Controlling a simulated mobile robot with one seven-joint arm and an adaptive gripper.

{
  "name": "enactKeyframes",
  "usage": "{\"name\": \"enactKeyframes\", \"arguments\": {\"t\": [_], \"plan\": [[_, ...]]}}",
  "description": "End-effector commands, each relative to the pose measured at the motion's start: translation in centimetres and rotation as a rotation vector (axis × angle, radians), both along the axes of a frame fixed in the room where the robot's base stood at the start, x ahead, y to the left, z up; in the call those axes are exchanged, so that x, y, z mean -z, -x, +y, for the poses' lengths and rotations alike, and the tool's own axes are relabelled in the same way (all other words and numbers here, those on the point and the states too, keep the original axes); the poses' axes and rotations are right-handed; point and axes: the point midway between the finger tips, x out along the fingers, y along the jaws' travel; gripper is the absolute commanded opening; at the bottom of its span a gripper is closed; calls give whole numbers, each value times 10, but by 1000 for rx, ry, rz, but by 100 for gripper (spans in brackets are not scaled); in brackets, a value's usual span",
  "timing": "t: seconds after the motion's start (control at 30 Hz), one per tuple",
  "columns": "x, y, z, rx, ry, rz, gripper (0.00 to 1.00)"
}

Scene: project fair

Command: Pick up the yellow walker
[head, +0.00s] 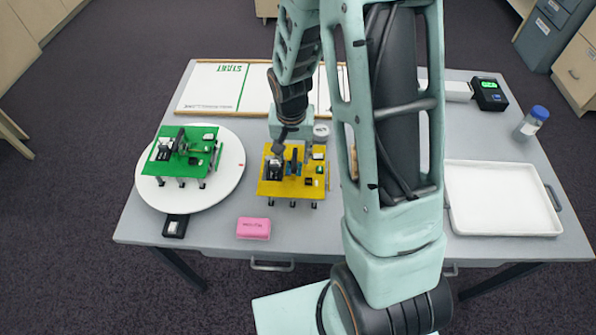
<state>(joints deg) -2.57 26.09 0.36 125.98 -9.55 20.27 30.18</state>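The yellow walker (297,187), a flat yellow plate on short dark legs with small dark and blue parts on top, stands upright on the grey table (210,233) left of its middle. My gripper (279,149) points down at the walker's back left part, right above or against the dark parts there. I cannot tell whether it touches them. The fingers are small and blend with the dark parts, so their opening is unclear.
A green walker (190,140) stands on a round white disc (222,175) at left. A pink block (253,228) and black device (175,225) lie in front. A white tray (500,200), blue-capped bottle (530,122) and green-lit display (489,92) are at right. A START board (225,85) lies behind.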

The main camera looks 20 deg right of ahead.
Motion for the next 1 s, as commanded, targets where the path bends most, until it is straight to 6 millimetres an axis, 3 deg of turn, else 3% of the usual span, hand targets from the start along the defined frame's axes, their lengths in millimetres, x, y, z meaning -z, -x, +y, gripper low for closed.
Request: {"name": "enactKeyframes", "arguments": {"t": [0.17, 0.6, 0.9, 1.0], "plan": [[7, -2, -1, 1, 0, 0, 39], [50, -15, -4, 1, 0, 0, 39], [53, -15, -4, 1, 0, -2, 39], [53, -15, -4, 1, 0, -2, 29]]}}
